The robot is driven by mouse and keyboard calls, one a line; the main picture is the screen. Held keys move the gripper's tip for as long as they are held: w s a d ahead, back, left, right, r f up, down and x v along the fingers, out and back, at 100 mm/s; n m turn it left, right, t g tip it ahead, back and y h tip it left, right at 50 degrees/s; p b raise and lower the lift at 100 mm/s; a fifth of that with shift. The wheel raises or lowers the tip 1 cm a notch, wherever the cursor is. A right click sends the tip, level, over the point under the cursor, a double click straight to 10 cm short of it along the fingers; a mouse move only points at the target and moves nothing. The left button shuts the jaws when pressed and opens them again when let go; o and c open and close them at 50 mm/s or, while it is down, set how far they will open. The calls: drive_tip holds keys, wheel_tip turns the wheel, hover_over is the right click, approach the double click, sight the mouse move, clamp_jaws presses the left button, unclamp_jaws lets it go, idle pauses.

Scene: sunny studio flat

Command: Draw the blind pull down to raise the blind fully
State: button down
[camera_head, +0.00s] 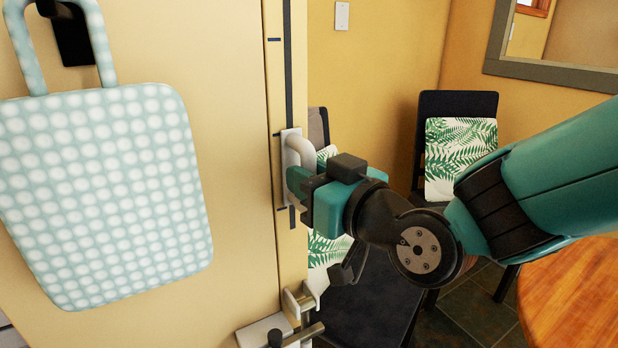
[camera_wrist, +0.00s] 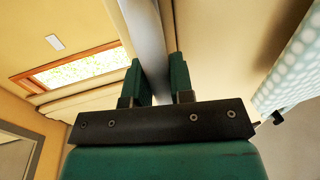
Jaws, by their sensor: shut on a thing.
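The blind pull (camera_head: 299,150) is a white curved handle on a pale plate, set on a dark vertical track (camera_head: 288,60) along the edge of a cream panel. My gripper (camera_head: 300,184) is at the lower part of the handle, coming from the right, and is shut on it. In the wrist view, the pale bar of the pull (camera_wrist: 147,35) runs between the two green fingers of my gripper (camera_wrist: 157,82). The fingers hide part of the handle. A window (camera_wrist: 85,68) shows a bright pane in the wrist view; pale folds beside it may be the blind.
A dotted bag (camera_head: 105,190) hangs on the panel at left. A latch with a bar (camera_head: 300,305) juts out below the pull. Chairs with leaf-print cushions (camera_head: 460,150) stand behind my arm. A wooden table (camera_head: 575,300) is at lower right.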

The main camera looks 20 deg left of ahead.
wheel_tip(320, 180, down, 8)
drive_tip(key=b, duration=0.6)
drive_tip(key=shift+r, duration=0.25)
drive_tip(key=c, duration=1.1)
unclamp_jaws()
drive_tip(key=shift+o, duration=0.5)
drive_tip(key=shift+r, duration=0.15)
drive_tip(key=b+v, duration=0.9)
drive_tip(key=v, duration=0.8)
drive_tip(key=shift+s+d, duration=0.15)
drive_tip(key=shift+d, duration=0.05)
